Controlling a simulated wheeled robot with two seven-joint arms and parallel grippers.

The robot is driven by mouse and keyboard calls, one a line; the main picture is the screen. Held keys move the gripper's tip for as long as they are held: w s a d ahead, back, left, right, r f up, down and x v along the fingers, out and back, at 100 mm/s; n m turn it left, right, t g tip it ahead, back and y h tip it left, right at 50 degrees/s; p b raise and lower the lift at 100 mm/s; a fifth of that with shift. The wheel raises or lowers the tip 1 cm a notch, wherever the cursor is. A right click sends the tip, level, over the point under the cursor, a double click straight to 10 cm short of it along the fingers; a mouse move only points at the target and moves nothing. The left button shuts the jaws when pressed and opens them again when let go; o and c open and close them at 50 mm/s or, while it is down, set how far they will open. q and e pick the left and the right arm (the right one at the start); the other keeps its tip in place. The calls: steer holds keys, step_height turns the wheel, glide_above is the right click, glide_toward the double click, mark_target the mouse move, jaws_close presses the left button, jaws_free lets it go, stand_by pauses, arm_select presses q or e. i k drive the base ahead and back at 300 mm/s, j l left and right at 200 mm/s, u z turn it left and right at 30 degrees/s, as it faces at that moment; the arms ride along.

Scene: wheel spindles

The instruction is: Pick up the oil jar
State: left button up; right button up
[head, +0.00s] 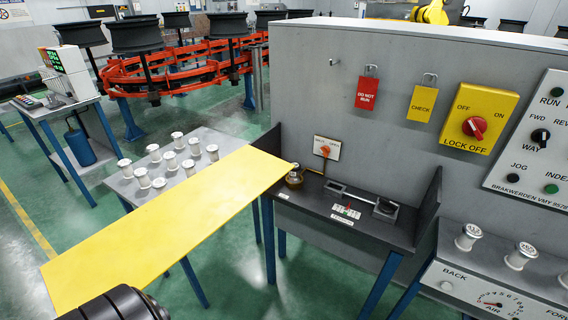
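What looks like the oil jar (294,178) is a small, dark amber and brass-coloured vessel in the head view. It stands at the left end of the dark bench (325,216), below a small panel with an orange-red knob (325,150). The corner of a flat yellow panel (165,225) partly overlaps it in the picture. I cannot tell whether the two touch. Neither of my grippers can be made out. A black rounded part, probably mine, shows at the bottom left edge.
The yellow panel covers much of the lower left. A grey table (205,139) behind it holds several white spindles. The bench also carries a grey metal fixture (385,209). A grey wall (300,75) with red and yellow tags stands behind. A control console (460,285) is at lower right.

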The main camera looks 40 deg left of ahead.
mark_target(293, 174)
steer(key=u, duration=1.05)
